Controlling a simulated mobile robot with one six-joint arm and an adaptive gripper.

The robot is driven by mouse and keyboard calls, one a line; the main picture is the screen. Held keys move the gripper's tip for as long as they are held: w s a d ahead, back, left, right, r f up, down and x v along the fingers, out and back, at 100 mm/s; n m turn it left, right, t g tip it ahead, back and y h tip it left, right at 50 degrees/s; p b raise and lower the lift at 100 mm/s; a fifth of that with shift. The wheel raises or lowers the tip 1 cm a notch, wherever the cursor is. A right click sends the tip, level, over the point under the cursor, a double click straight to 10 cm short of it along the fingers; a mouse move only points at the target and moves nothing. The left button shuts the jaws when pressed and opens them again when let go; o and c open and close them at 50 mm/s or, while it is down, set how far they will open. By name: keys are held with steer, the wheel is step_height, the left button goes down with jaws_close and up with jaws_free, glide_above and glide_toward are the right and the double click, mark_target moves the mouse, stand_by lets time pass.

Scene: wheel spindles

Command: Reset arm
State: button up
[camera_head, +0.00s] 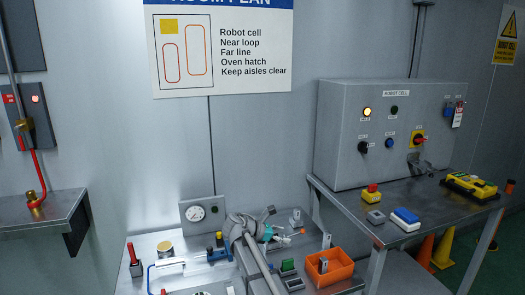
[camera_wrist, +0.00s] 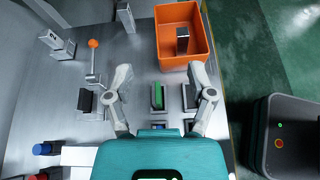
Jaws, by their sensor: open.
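My gripper (camera_wrist: 160,72) is open in the wrist view. Its two grey fingers are spread wide, with nothing between the tips. It is above the work table (camera_head: 135,283), and a green-topped part in a dark slot (camera_wrist: 158,95) lies below, between the fingers. In the head view my arm reaches over the table from the bottom, and the teal gripper body (camera_head: 266,232) shows there, partly hidden by the arm.
An orange bin (camera_wrist: 168,58) holding a metal block is just ahead of the fingers. Metal posts (camera_wrist: 57,46) and an orange-knobbed lever (camera_wrist: 93,44) stand left. A gauge (camera_head: 197,212) stands behind. A bench (camera_head: 425,208) with a control box (camera_head: 385,130) is right.

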steer(key=s+d+f+m+g+y+b, duration=0.1)
steer(key=s+d+f+m+y+b, duration=0.25)
steer(key=s+f+m, duration=0.4)
steer(key=s+d+f+m+g+y+b, duration=0.25)
steer(key=s+f+m+y, duration=0.35)
steer(key=s, duration=0.3)
steer(key=s+d+f+m+g+y+b, duration=0.1)
steer(key=s+d+f+m+y+b, duration=0.25)
steer(key=s+f+m, duration=0.45)
step_height(320, 180, up, 20)
steer(key=p, duration=1.8)
steer(key=shift+s+f+p, duration=0.25)
steer(key=shift+p, duration=0.1)
steer(key=shift+d+t, duration=0.15)
steer(key=shift+t, duration=0.1)
